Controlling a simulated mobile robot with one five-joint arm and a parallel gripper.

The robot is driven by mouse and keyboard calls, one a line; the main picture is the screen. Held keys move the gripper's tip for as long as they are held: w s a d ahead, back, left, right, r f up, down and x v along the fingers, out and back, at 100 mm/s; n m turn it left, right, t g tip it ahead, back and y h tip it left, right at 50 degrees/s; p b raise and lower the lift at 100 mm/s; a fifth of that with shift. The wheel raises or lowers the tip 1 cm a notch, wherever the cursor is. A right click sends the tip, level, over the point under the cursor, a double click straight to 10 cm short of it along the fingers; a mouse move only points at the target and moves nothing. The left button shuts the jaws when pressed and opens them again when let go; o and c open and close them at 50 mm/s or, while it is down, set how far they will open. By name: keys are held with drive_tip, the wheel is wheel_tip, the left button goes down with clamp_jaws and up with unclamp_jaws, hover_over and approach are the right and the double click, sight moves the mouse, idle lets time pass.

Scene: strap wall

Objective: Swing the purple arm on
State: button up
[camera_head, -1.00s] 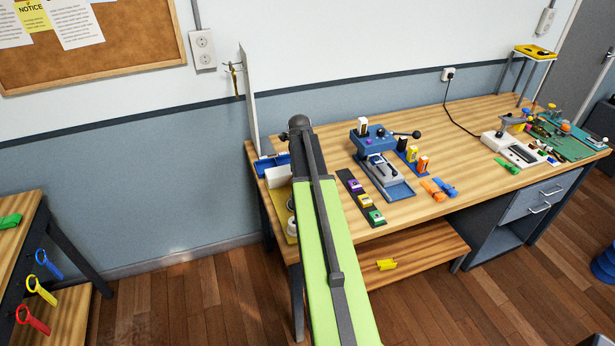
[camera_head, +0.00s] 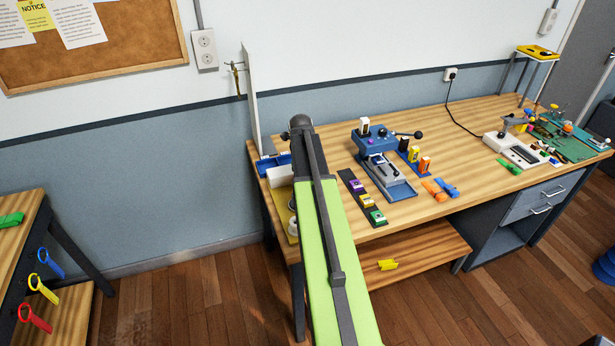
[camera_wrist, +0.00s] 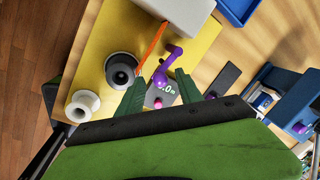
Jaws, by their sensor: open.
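In the wrist view, the purple arm (camera_wrist: 162,68) is a small bent lever on a scale-like device with a display (camera_wrist: 166,91) reading about 0.0. A pink knob (camera_wrist: 158,103) sits just below it. My gripper (camera_wrist: 160,75) is open, its two green fingers on either side of the purple arm, with nothing visibly gripped. I cannot tell whether a finger touches it. An orange strip (camera_wrist: 152,48) runs beside the lever, up to a white block (camera_wrist: 180,12). In the head view, my own arm hides the purple arm and the gripper.
A dark round cup (camera_wrist: 121,69) stands close left of the fingers, with a white spool (camera_wrist: 83,105) beyond, on a yellow mat (camera_wrist: 90,55). A blue tray (camera_wrist: 240,10) is upper right. On the bench, a dark strip (camera_head: 361,198) with coloured blocks and a blue machine (camera_head: 385,165) stand right.

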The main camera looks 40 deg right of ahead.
drive_tip(key=s+a+r+p, duration=0.1)
drive_tip(key=a+r+p, duration=0.2)
drive_tip(key=r+p, duration=1.3)
drive_tip(key=shift+s+r+p, duration=0.2)
drive_tip(key=shift+r+p, duration=0.15)
drive_tip(key=shift+r, duration=0.15)
drive_tip(key=shift+a, duration=0.1)
drive_tip(key=w+a+f+n+b, duration=0.2)
drive_tip(key=a+f+b, duration=0.2)
drive_tip(key=a, duration=0.4)
drive_tip(key=w+a+f+n+b, duration=0.2)
drive_tip(key=a+f+b, duration=0.2)
drive_tip(key=a, duration=0.5)
drive_tip(key=w+a+f+n+b, duration=0.2)
drive_tip(key=a+f+n+b, duration=0.15)
drive_tip(key=a, duration=0.45)
drive_tip(key=s+a+f+n+y+b, duration=0.1)
drive_tip(key=s+a+n, duration=0.4)
drive_tip(key=n, duration=0.7)
drive_tip(key=s+a+f+n+y+b, duration=0.1)
drive_tip(key=s+a+f+n+b, duration=0.1)
drive_tip(key=a+n, duration=0.7)
drive_tip(key=s+f+n, duration=0.1)
drive_tip(key=s+n, duration=0.1)
drive_tip(key=n, duration=0.1)
drive_tip(key=shift+s+a+g, duration=0.2)
drive_tip(key=shift+s+g, duration=0.2)
